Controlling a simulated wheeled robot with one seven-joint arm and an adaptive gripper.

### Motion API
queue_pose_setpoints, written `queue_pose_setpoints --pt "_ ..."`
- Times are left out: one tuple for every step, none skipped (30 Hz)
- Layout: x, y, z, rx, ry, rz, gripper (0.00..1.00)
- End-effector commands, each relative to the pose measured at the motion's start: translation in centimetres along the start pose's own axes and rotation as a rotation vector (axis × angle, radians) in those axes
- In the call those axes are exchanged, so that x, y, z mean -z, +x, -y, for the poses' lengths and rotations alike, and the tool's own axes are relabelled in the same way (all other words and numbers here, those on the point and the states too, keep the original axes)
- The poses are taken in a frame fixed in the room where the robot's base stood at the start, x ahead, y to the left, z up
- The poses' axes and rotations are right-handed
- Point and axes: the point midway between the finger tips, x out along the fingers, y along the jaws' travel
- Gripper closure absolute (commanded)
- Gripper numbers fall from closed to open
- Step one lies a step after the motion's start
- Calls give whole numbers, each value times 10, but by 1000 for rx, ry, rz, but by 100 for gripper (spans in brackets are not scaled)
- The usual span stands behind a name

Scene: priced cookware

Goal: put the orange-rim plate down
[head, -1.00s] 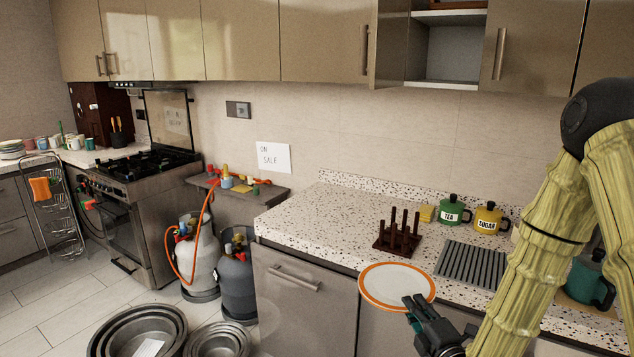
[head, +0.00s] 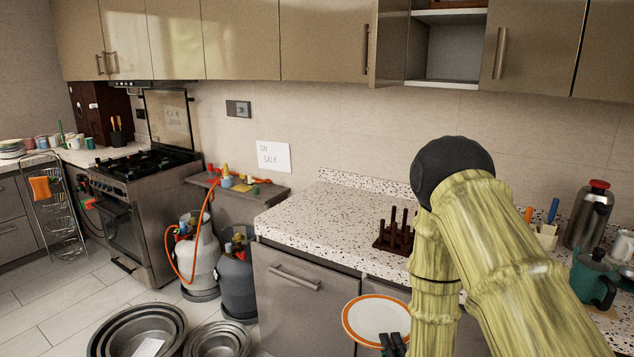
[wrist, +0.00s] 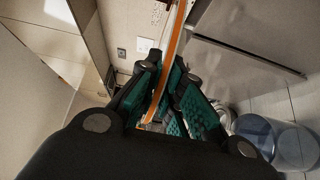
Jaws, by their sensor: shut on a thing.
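The orange-rim plate (head: 376,319) is white with an orange ring. In the head view it is in front of the cabinet doors, lower than the countertop. My gripper (head: 392,346) is shut on its near edge; only the fingers show at the bottom of the head view, and my arm hides the rest. In the wrist view the plate (wrist: 176,42) is seen edge-on as a thin orange and white strip between the teal finger pads of my gripper (wrist: 160,100). The speckled countertop (head: 310,215) has a bare stretch at its left.
A dark wooden peg rack (head: 393,236) stands on the counter, partly behind my arm. A teal pot (head: 592,280) and a steel flask (head: 588,215) stand at the right. Metal pans (head: 135,330) and gas cylinders (head: 238,280) are on the floor at the left.

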Motion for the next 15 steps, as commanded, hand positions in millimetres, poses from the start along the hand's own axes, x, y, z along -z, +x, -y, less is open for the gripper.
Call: queue_pose_setpoints --pt "2 -4 9 -2 -3 13 100" --pt "3 -6 13 -2 -5 21 100" --pt "4 -8 17 -6 -6 33 100" --pt "4 -9 20 -9 -6 41 100" --pt "5 -11 23 -10 -7 46 100" --pt "5 -12 26 -12 -9 54 100" --pt "5 -13 27 -14 -10 58 100" --pt "5 -14 28 -17 -10 61 100" --pt "5 -15 30 -20 -10 66 100" --pt "6 -15 30 -21 -11 68 100" --pt "6 -16 31 -21 -11 69 100" --pt "6 -16 32 -22 -11 69 100" --pt "6 -16 32 -22 -11 70 100" --pt "6 -16 32 -22 -11 70 100" --pt "6 -16 32 -22 -12 71 100"
